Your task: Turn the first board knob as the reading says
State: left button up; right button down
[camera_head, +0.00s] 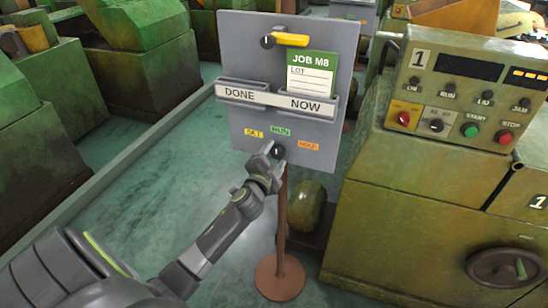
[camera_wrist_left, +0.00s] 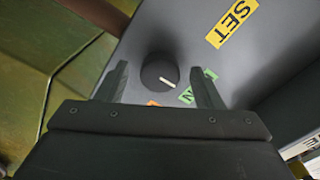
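The grey board (camera_head: 240,118) stands on a brown post and carries a black round knob (camera_head: 277,151) low on its face. Above the knob are a yellow SET label (camera_head: 253,132), a green RUN label (camera_head: 280,130) and an orange HOLD label (camera_head: 308,145). My left gripper (camera_head: 268,154) is at the knob. In the left wrist view the knob (camera_wrist_left: 158,70) lies between the two open fingers (camera_wrist_left: 160,82), with gaps on both sides. Its white mark points toward the green label (camera_wrist_left: 200,85). The orange label is mostly hidden. My right gripper is out of view.
A green JOB M8 card (camera_head: 312,72) sits in the NOW pocket; the DONE pocket (camera_head: 240,90) shows no card. A yellow handle (camera_head: 290,39) is at the board's top. Machine 1's panel (camera_head: 470,90) stands right, with a dark display, lit yellow bars and several knobs and buttons.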

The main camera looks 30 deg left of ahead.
pick_arm(q)
jog(key=b+v, duration=0.1)
jog(key=v, duration=1.6)
jog(key=shift+s+b, duration=0.2)
jog(key=shift+b, duration=0.15)
jog(key=shift+a, duration=0.1)
jog(key=s+a+f+n+g+h, duration=0.15)
jog(key=s+f+g, duration=0.25)
jog(key=f, duration=1.2)
jog(key=s+f+n+g, duration=0.3)
jog(key=f+g, duration=0.1)
jog(key=f, duration=1.2)
jog(key=s+d+f+n+g, duration=0.1)
jog(key=s+f+g, duration=0.1)
jog(key=s+f, duration=0.5)
jog(key=s+d+f+n+g+h, duration=0.1)
jog(key=s+d+f+n+g, duration=0.1)
jog(key=s+f, duration=0.5)
jog(key=s+d+f+n+g+h, duration=0.1)
jog(key=s+f+g, duration=0.3)
jog(key=s, duration=1.1)
notch_tip(320, 180, down, 3)
jog(key=shift+d+f+n, duration=0.15)
jog(key=shift+d+n, duration=0.4)
jog(key=shift+n, duration=0.2)
